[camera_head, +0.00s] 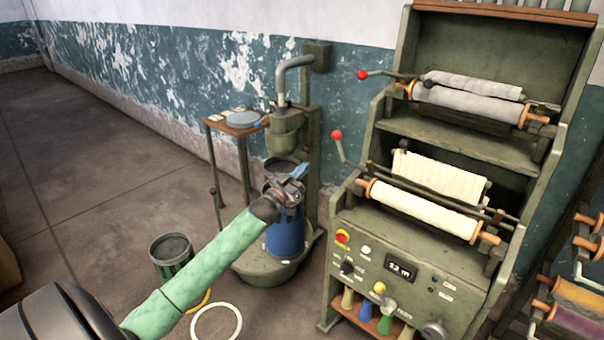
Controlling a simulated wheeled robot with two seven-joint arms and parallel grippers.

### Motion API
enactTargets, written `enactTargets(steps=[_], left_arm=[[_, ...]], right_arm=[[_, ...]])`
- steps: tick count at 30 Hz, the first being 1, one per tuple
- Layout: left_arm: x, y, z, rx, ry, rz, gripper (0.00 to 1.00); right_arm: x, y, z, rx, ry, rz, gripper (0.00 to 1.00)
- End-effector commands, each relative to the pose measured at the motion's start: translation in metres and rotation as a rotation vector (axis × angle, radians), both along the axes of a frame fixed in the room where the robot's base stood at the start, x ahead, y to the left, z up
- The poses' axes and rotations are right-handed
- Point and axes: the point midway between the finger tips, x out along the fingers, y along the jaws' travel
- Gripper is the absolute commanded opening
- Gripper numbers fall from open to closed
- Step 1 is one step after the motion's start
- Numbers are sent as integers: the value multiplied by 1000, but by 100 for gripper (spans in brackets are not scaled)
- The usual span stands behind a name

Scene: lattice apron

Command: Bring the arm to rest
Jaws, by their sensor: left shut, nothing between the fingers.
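My left arm, in a green quilted sleeve, reaches in from the lower left. My left gripper (298,174) is at its end, shut and empty. In the picture it lies in front of the upper part of a blue cylinder (285,236). I cannot tell whether it touches the cylinder. The cylinder stands upright in the round base of a green floor-standing machine (312,150) and is partly hidden by my arm. My right gripper is not in view.
A green cabinet (345,290) with fabric rolls, red-knobbed levers and a control panel stands at the right. A small side table (215,127) stands behind my arm. A dark bin (171,248) and a white ring (217,322) are on the floor. The left floor is clear.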

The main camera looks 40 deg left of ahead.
Motion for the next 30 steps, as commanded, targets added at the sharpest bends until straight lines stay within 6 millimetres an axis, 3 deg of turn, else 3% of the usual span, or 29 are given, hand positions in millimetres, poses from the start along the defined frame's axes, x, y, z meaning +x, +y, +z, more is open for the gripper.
enactTargets(steps=[10,14,23,26,30], left_arm=[[-4,1,-1,10,-1,5,0],[1,5,-13,41,61,40,0],[10,21,-72,194,428,199,0],[5,17,-91,256,563,242,0],[-10,-3,-122,323,752,282,0]], right_arm=[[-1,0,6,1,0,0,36],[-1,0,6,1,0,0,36],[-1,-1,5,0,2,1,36],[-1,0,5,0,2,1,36],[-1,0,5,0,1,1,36]])
